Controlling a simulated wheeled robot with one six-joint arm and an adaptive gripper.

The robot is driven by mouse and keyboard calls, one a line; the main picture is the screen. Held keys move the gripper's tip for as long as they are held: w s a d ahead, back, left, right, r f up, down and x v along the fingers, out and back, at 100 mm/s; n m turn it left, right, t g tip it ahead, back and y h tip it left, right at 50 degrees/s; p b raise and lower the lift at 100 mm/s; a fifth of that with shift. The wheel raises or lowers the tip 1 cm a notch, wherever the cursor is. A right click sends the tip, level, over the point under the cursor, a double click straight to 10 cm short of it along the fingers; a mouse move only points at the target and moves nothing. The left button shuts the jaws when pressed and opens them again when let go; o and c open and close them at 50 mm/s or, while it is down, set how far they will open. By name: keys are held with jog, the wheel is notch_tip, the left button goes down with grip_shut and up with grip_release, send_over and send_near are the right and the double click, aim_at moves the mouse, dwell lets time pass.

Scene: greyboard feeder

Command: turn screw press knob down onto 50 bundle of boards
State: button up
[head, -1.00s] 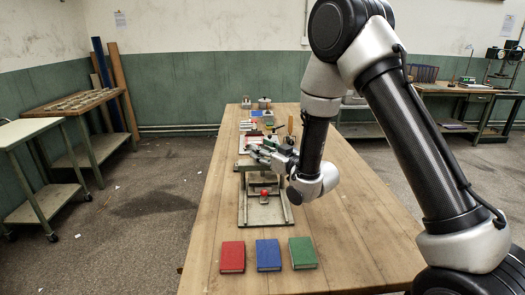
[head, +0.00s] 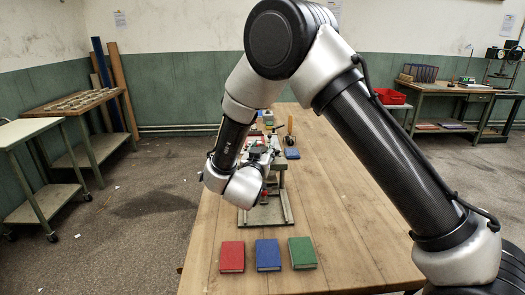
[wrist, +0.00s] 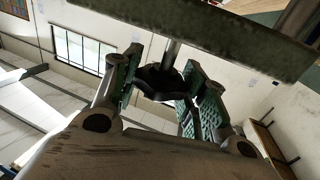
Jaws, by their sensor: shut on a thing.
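The screw press (head: 282,208) stands on the long wooden table, with a grey-green base and upright posts. Its black lobed knob (wrist: 158,82) sits on a metal screw shaft under a green-grey crossbar in the wrist view. My gripper (wrist: 163,72) is shut on the knob, with a teal-padded finger on either side. In the head view my gripper (head: 258,152) is at the top of the press, partly behind my wrist, and the knob cannot be made out. I cannot make out the bundle of boards; my arm covers much of the press.
Red (head: 232,257), blue (head: 268,255) and green (head: 302,252) blocks lie in a row in front of the press. A small blue item (head: 292,153) and other tools lie behind it. The table's right side is clear. Side benches stand apart.

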jog(key=m+g+h, duration=0.2)
jog(key=m+h, duration=0.1)
jog(key=h, duration=0.1)
jog(key=m+g+h, duration=0.3)
jog(key=h, duration=0.1)
jog(key=shift+m+h, duration=0.3)
jog(key=shift+h, duration=0.1)
jog(key=m+g+h, duration=0.2)
jog(key=g, duration=0.1)
jog(key=m+g+h, duration=0.2)
jog(key=m+g, duration=0.1)
jog(key=shift+g, duration=0.4)
jog(key=shift+r+g, duration=0.1)
jog(key=shift+g, duration=0.2)
jog(key=o, duration=1)
jog(key=shift+o, duration=0.2)
notch_tip(320, 180, up, 10)
